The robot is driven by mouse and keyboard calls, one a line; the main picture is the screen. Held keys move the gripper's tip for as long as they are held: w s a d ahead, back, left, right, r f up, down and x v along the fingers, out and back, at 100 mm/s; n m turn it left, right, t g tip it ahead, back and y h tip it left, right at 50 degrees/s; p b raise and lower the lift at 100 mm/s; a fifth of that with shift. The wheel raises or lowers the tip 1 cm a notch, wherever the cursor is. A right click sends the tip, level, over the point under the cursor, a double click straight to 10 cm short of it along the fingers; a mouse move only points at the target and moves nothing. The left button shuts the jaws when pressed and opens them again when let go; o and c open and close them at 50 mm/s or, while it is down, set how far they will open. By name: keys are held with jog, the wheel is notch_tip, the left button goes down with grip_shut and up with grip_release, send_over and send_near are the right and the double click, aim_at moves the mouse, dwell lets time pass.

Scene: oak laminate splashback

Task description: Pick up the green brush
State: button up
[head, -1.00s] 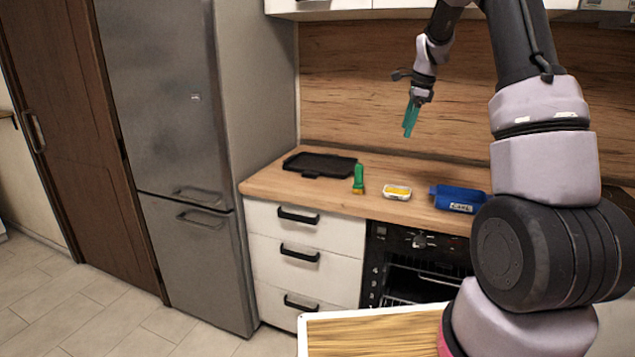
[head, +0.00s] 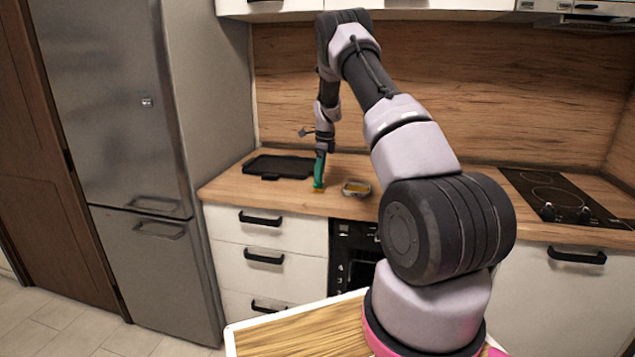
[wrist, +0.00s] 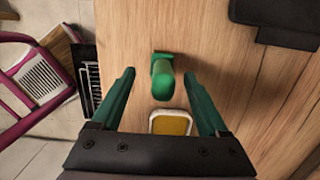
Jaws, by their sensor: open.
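The green brush (head: 318,186) stands upright on the wooden counter near its front edge, yellow bristles at the bottom. My gripper (head: 320,170) points down at it with teal fingers, which overlap the brush in the head view, so its handle is partly hidden. In the wrist view, the brush (wrist: 162,80) shows between the two spread fingers of my gripper (wrist: 158,75), with a gap on each side. The gripper is open and holds nothing. I cannot tell exactly how far the fingertips reach down beside the handle.
A black tray (head: 280,166) lies left of the brush. A small white dish with yellow contents (head: 356,188) is close on the right; it also shows in the wrist view (wrist: 171,122). A black cooktop (head: 545,195) is farther right. Wooden splashback stands behind.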

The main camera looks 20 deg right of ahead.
jog(key=f, duration=0.5)
jog(key=shift+w+a, duration=0.25)
jog(key=shift+w, duration=0.15)
grip_shut()
jog(key=shift+r, duration=0.1)
notch_tip(320, 180, up, 10)
jog(key=shift+f, duration=0.1)
